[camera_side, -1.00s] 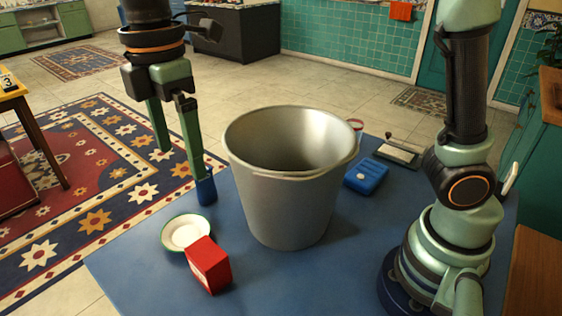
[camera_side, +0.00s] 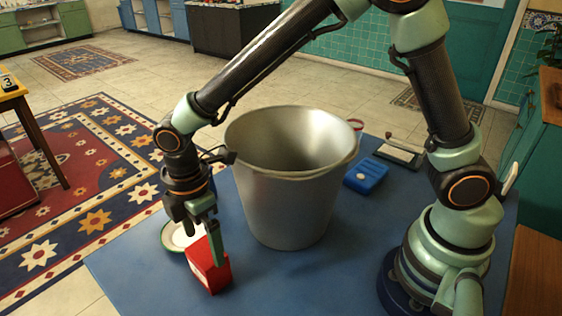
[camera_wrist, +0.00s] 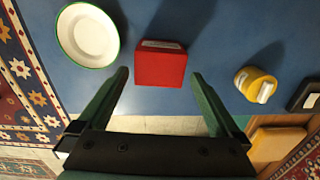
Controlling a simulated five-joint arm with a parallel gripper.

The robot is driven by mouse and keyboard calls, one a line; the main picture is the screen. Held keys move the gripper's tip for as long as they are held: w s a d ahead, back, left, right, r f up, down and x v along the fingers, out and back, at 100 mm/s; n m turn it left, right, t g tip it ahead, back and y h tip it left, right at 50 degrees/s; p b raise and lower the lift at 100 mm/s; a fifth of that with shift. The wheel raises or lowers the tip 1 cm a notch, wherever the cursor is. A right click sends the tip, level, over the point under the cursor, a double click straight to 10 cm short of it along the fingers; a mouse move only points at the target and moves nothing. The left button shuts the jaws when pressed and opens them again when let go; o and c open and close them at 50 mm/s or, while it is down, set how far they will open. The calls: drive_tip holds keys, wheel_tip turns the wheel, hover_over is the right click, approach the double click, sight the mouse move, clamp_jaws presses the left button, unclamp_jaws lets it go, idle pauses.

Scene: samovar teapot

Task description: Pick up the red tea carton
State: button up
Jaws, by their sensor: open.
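The red tea carton (camera_side: 206,272) stands on the blue table top, in front of the white green-rimmed dish (camera_side: 172,237). In the wrist view the carton (camera_wrist: 161,69) lies beyond and between the two fingertips, with bare blue on both sides of it. My gripper (camera_side: 203,246) is open and points down at the carton; it also shows in the wrist view (camera_wrist: 159,76). In the side view one green finger overlaps the carton's top right; I cannot tell whether it touches.
A large metal bucket (camera_side: 288,200) stands close right of my gripper. A blue box (camera_side: 366,175) and a flat pad (camera_side: 398,153) lie behind it. A dark blue object (camera_side: 212,184) is partly hidden behind my gripper. The wrist view shows a yellow round thing (camera_wrist: 259,84) at right.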

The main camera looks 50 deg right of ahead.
sight(208, 262)
drive_tip(key=shift+f, duration=3.55)
drive_tip(key=c, duration=1.1)
